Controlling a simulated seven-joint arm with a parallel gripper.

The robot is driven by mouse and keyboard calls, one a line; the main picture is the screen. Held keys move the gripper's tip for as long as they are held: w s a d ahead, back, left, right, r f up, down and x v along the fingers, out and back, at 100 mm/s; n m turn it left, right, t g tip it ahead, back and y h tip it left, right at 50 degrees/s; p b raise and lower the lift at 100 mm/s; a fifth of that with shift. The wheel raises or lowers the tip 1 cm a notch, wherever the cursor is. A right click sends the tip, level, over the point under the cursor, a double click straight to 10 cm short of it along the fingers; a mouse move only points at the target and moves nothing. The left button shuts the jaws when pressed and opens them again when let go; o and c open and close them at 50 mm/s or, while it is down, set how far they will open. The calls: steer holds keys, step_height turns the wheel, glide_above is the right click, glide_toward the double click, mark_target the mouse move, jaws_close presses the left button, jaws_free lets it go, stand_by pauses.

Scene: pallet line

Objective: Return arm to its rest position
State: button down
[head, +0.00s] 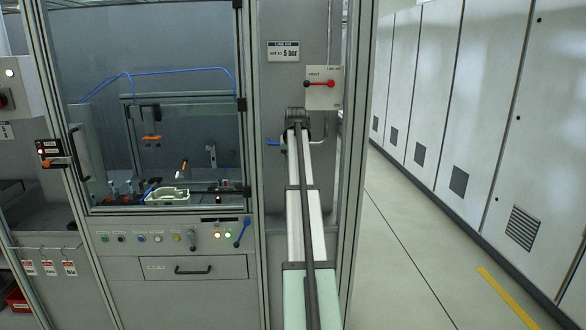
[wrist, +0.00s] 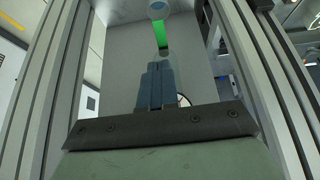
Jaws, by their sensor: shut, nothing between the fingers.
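My gripper (wrist: 154,70) shows in the wrist view. Its two blue-grey fingers are side by side with nothing between them. They rise above a dark plate with screws, in front of a grey panel between metal frame posts. A green strip (wrist: 161,36) shows beyond the fingertips. I cannot clearly make out my gripper in the head view.
In the head view, a glazed machine cell (head: 180,95) stands left, with a drawer (head: 193,270) below. Right of it are a vent plate (head: 324,88) with a red lever and a frame post (head: 357,170). The floor (head: 410,250) before the white cabinets (head: 480,110) is clear.

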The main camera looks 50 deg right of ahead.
steer(key=shift+s+a+r, duration=0.15)
steer(key=shift+r, duration=0.3)
stand_by(0.4)
